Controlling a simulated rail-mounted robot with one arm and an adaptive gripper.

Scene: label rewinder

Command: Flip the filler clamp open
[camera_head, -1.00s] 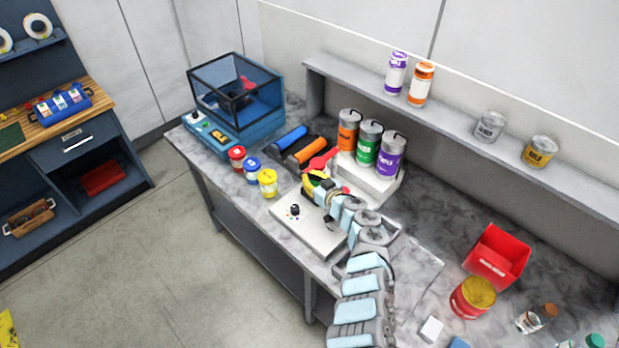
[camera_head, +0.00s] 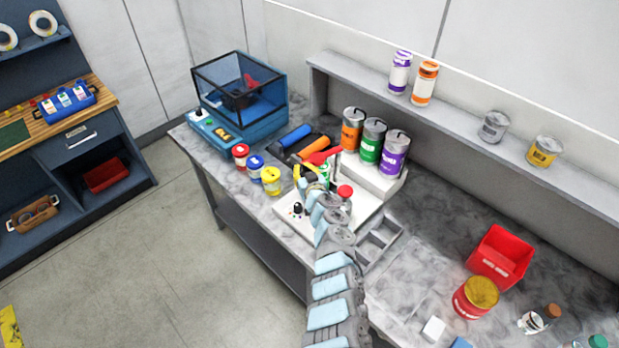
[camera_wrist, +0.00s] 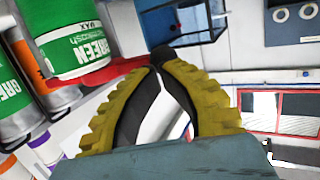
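The filler (camera_head: 352,206) is a white machine on the bench, with knobs on its front. A red part (camera_head: 318,157), which looks like the clamp, shows behind my gripper. In the wrist view a red bar (camera_wrist: 112,76) runs behind the left finger, beneath a green-labelled can (camera_wrist: 75,38). I cannot tell whether the clamp is shut. My gripper (camera_head: 302,177) is over the filler's left part. In the wrist view its yellow fingers (camera_wrist: 160,58) meet at the tips, with an empty gap lower down. Whether the tips touch the red bar is unclear.
Orange, green and purple cans (camera_head: 369,141) stand behind the filler. Red, blue and yellow jars (camera_head: 256,169) stand left, near the front edge. A blue machine with a clear cover (camera_head: 238,100) is farther left.

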